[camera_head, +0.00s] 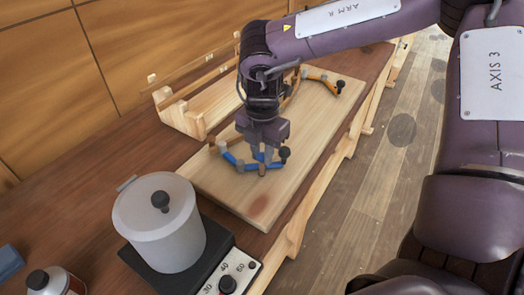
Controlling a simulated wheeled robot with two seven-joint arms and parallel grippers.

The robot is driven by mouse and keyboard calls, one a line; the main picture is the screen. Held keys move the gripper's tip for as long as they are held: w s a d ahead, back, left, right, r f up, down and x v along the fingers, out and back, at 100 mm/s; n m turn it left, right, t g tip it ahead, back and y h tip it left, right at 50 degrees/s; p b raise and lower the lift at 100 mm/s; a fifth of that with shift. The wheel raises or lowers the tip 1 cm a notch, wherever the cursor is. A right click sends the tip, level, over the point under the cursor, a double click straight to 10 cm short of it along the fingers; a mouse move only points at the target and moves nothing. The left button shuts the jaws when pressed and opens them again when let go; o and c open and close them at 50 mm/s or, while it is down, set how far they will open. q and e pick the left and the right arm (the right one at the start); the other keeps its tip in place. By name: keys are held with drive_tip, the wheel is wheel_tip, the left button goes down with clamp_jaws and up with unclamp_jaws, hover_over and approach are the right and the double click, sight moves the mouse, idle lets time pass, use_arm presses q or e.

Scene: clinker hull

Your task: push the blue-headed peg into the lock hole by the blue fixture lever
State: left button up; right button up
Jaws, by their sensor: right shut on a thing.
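My right gripper (262,152) reaches down from above over the pale wooden board (230,199). It is shut on the blue-headed peg (262,169), whose brown shaft shows below the fingertips, close to the board. The blue fixture lever (233,161) lies on the board by the gripper, with blue parts to both sides and a dark knob (285,152) at the right. The lock hole is hidden or too small to make out, and I cannot tell whether the peg's tip is in it. My left gripper is out of view.
An orange lever (322,78) sits at the board's far end. A wooden rack (190,121) stands behind. A lidded grey pot (160,232) stands on a black hotplate (236,262) at the front, near a capped can (48,282). The board's near-left part is clear.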

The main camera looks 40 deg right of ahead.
drive_tip(key=shift+f+b, duration=0.3)
drive_tip(key=shift+f, duration=0.05)
drive_tip(key=shift+s, duration=0.1)
drive_tip(key=o, duration=1)
drive_tip(key=shift+c, duration=0.2)
drive_tip(key=shift+r, duration=0.1)
drive_tip(key=shift+r+p, duration=2.35)
drive_tip(key=shift+r, duration=1.55)
